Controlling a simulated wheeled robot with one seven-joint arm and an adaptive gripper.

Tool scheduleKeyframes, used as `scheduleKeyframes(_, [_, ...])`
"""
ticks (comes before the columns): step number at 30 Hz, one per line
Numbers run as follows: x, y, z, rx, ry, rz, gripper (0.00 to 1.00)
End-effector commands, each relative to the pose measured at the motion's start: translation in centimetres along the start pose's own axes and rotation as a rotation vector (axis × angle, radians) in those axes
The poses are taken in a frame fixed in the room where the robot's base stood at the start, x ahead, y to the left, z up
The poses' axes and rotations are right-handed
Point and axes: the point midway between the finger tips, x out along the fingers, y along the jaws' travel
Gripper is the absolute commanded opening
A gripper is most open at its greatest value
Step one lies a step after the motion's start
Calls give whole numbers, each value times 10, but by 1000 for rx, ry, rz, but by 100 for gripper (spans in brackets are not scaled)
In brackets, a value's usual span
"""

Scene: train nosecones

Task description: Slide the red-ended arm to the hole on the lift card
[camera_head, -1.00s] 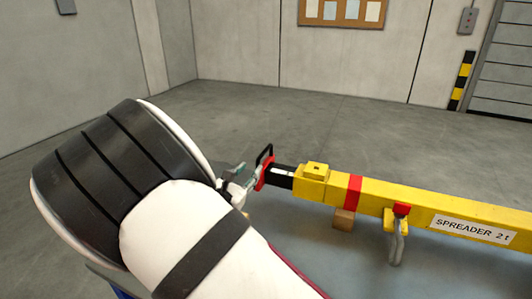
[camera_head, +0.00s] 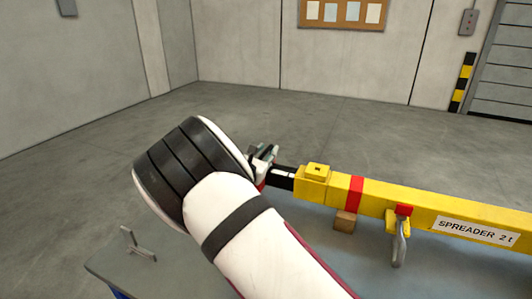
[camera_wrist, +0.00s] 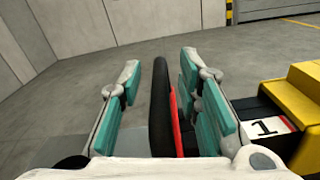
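The black inner arm (camera_head: 282,178) sticks out of the left end of the yellow spreader beam (camera_head: 385,202). In the wrist view the black arm (camera_wrist: 245,107) shows a white label (camera_wrist: 267,127) with a "1". Its red end plate (camera_wrist: 176,122) and upright black handle (camera_wrist: 161,105) stand between the teal-padded fingers of my gripper (camera_wrist: 162,95). The fingers are apart, with a clear gap to the left of the handle; the right finger is close to the red plate, contact unclear. In the head view my gripper (camera_head: 263,156) mostly hides the red end. I see no lift card.
The beam rests on a wooden block (camera_head: 345,220) on the grey-blue table (camera_head: 320,240). A hook (camera_head: 400,243) hangs below a red clip (camera_head: 403,210). A small grey T-shaped piece (camera_head: 135,244) is at the table's left corner. The floor behind is clear.

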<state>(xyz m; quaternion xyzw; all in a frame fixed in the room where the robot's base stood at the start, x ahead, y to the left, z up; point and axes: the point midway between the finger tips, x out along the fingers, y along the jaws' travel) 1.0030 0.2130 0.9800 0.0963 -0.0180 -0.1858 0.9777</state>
Motion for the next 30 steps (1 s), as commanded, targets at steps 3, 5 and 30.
scheduleKeyframes(3, [3,0,0,0,0,1,31])
scheduleKeyframes(5, [3,0,0,0,0,1,31])
scheduleKeyframes(30, [3,28,-6,3,-2,5,0])
